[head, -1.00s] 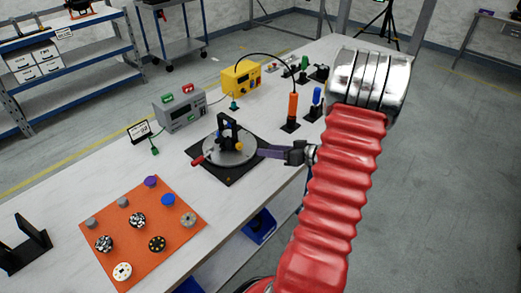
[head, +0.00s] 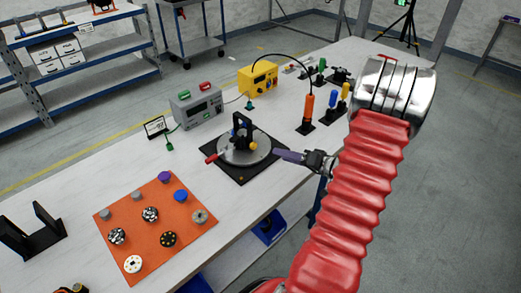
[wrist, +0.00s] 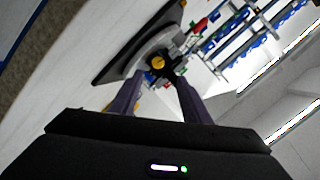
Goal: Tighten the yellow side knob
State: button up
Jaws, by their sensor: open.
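The yellow side knob (head: 253,146) sits on the right side of the black upright fixture (head: 241,130) on a grey round plate (head: 232,158) with a red handle (head: 214,156). In the wrist view the yellow knob (wrist: 158,62) shows face-on, in line with the gap between my fingers. My gripper (head: 275,153) is right of the knob, its purple fingers pointing toward it. In the wrist view my gripper (wrist: 160,82) is open and empty, its fingertips apart and short of the knob. The knob's thread is too small to make out.
The plate stands on a black square base (head: 238,176). An orange mat (head: 125,226) with several round knobs lies at the front left. A grey power box (head: 196,105), a yellow box (head: 258,78) and an orange-handled tool (head: 308,106) stand farther back.

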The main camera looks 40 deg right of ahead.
aim_at(255, 146)
jog(key=m, duration=0.2)
jog(key=f+m, duration=0.1)
jog(key=m, duration=0.1)
jog(key=m+t, duration=0.1)
jog(key=m, duration=0.2)
jog(key=shift+s+a+f, duration=0.1)
jog(key=shift+a+f, duration=0.05)
jog(key=shift+a, duration=0.2)
jog(key=m, duration=0.5)
jog(key=shift+s+a+f+t, duration=0.15)
jog(key=shift+f+t, duration=0.15)
jog(key=shift+f, duration=0.1)
jog(key=m, duration=0.4)
jog(key=f+m+t+h, duration=0.1)
jog(key=m, duration=0.2)
jog(key=shift+s+a, duration=0.15)
jog(key=shift+s, duration=0.05)
jog(key=m, duration=0.4)
jog(key=f+m+h, duration=0.1)
jog(key=m, duration=0.2)
jog(key=shift+s+t, duration=0.3)
jog(key=shift+t, duration=0.1)
jog(key=w, duration=1.3)
jog(key=shift+w+a, duration=0.25)
jog(key=shift+w, duration=0.15)
jog(key=c, duration=1.1)
